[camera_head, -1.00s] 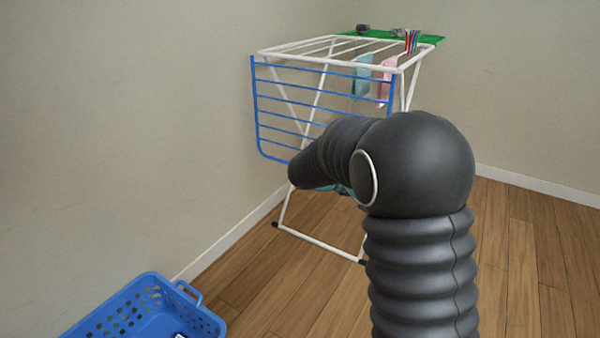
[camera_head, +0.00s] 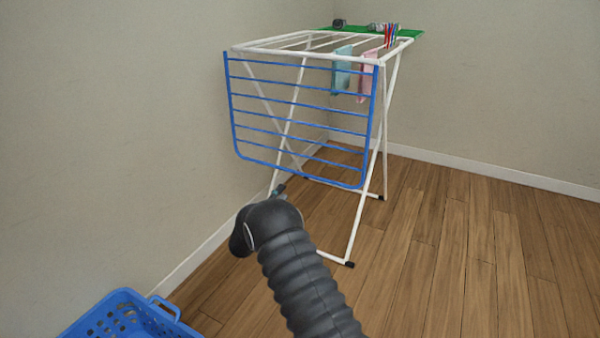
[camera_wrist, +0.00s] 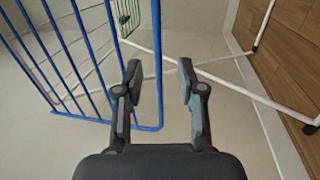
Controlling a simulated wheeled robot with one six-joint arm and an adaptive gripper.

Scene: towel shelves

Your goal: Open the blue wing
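The blue wing (camera_head: 300,112) is a barred blue frame. It hangs down from the front edge of the white drying rack (camera_head: 345,225) in the head view. In the wrist view the blue wing (camera_wrist: 68,45) fills the upper left, and its end bar runs down between my two fingers in the picture. My gripper (camera_wrist: 159,78) is open with nothing held, and I cannot tell how far the bar is from the fingers. In the head view my gripper (camera_head: 279,190) shows only as a small part below the wing, mostly hidden behind my arm.
A teal cloth (camera_head: 341,72) and a pink cloth (camera_head: 369,72) hang on the rack. A green wing (camera_head: 410,33) at the back holds small items. A blue basket (camera_head: 110,300) stands at the lower left by the wall. Wooden floor on the right is clear.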

